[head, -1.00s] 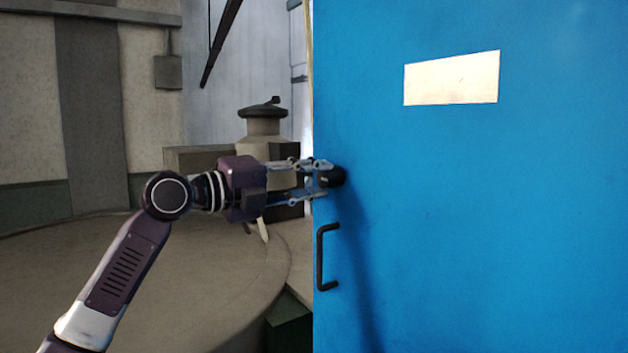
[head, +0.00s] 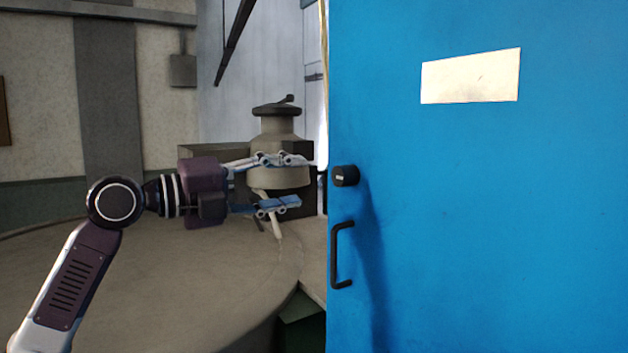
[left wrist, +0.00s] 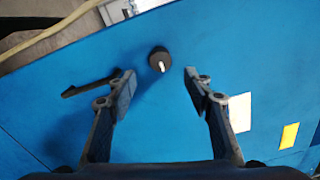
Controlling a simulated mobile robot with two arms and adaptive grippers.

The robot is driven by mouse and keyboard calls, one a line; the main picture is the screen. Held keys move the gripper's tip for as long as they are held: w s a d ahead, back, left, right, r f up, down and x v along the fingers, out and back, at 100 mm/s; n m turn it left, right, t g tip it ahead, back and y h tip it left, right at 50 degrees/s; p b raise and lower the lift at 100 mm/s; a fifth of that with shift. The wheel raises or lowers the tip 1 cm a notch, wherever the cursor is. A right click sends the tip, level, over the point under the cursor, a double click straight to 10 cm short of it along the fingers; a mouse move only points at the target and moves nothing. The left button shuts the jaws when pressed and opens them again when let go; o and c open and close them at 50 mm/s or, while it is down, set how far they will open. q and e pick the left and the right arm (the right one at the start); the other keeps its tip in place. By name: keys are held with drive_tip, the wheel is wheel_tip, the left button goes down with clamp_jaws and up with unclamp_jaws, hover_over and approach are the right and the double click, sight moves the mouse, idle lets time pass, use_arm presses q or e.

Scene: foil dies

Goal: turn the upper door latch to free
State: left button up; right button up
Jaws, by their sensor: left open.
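The upper door latch is a round black knob (head: 345,176) near the left edge of the blue door (head: 470,230). In the left wrist view the knob (left wrist: 160,60) shows a short white mark on its face, running roughly crosswise to the door handle. My left gripper (head: 300,182) is open and empty, to the left of the knob and apart from it. In the left wrist view the knob lies between and just beyond the fingertips (left wrist: 160,76). My right gripper is not in view.
A black bar handle (head: 340,255) is on the door just below the knob. A pale plate (head: 470,76) is higher up. The left wrist view also shows a yellow label (left wrist: 289,135). Behind my arm stand a large round base (head: 200,270) and a grey capped post (head: 277,125).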

use_arm(q)
drive_tip(key=shift+v, duration=1.6)
